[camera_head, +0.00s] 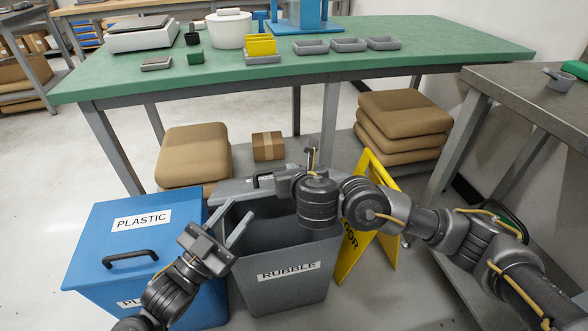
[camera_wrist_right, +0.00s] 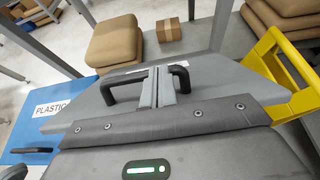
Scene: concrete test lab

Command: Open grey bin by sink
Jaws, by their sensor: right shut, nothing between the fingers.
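The grey bin (camera_head: 282,285) labelled RUBBLE stands on the floor under the green table's front edge. Its grey lid (camera_head: 232,190) is raised off the opening and leans at the back, so the dark inside shows. The lid also shows in the right wrist view (camera_wrist_right: 215,82), with its black handle (camera_wrist_right: 182,80). My right gripper (camera_wrist_right: 158,88) is shut and empty, its fingers across the middle of the handle loop; I cannot tell whether they touch it. In the head view my right arm hides part of the lid and bin. My left gripper (camera_head: 236,220) is open and empty beside the bin's left rim.
A blue PLASTIC bin (camera_head: 90,240) with a closed lid stands at left. A yellow floor sign (camera_head: 352,250) stands right of the grey bin. Brown sacks (camera_head: 195,155) and a small box (camera_head: 268,146) lie behind. A green table (camera_head: 400,62) and metal bench (camera_head: 520,85) are above.

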